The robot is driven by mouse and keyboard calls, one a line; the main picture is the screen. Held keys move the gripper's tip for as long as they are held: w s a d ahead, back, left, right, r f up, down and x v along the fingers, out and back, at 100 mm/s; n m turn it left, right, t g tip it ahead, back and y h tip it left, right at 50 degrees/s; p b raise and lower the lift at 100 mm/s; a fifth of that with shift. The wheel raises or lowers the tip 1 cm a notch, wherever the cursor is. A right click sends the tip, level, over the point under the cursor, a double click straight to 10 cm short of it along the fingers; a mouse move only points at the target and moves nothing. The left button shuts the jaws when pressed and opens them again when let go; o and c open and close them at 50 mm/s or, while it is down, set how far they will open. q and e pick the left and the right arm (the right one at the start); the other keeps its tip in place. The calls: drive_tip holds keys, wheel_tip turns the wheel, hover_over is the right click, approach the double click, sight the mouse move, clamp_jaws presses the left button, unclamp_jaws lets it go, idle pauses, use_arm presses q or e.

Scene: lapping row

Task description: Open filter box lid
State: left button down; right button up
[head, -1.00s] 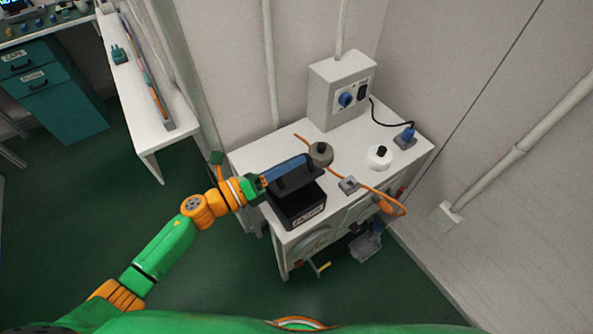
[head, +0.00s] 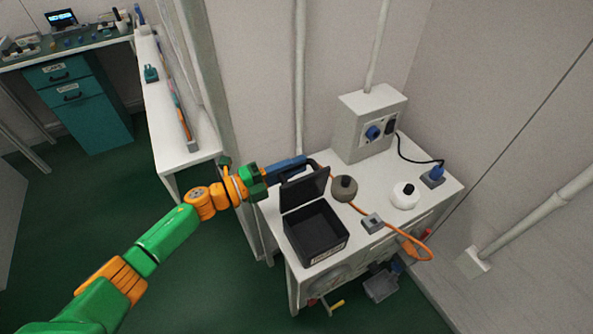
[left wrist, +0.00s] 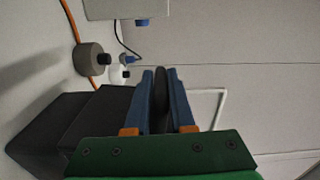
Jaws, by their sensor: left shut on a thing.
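The black filter box (head: 318,238) sits on the front left part of the white table with a label on its front. Its lid (head: 304,190) stands raised, tilted up at the box's back edge, and the empty-looking dark interior faces up. My left gripper (head: 298,163), with blue fingers, is at the top of the lid and shut on a dark part of it. In the left wrist view the gripper (left wrist: 160,82) has its blue fingers on either side of that dark piece; dark box surfaces (left wrist: 50,125) show at lower left. My right gripper is not in view.
An orange cable (head: 352,207) runs past a small grey block (head: 372,223). A grey switch box (head: 368,128) stands at the back by the wall.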

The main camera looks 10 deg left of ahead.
use_arm(q)
drive_tip(key=shift+w+a+f, duration=0.2)
drive_tip(key=shift+w, duration=0.05)
drive_tip(key=shift+w+b, duration=0.1)
drive_tip(key=shift+b, duration=0.2)
